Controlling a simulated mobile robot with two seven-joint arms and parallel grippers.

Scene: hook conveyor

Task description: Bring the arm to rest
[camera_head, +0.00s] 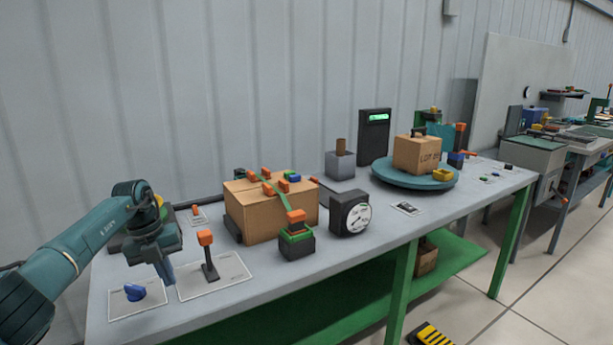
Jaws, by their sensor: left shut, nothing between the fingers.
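My left arm comes in from the left edge, and its gripper (165,270) points down over the left end of the workbench (245,300). The gripper is shut and holds nothing. It hangs above the bench near a blue knob (135,292) on a white plate and to the left of an orange-topped lever (207,255) on another plate. I cannot tell whether the fingertips touch anything. My right gripper is not in view.
Right of the lever stand a cardboard box (262,218), a green-and-orange button block (296,240) and a round gauge (351,214). Further right, a blue turntable (397,176) carries a smaller box (417,154). The bench's front strip is mostly clear.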

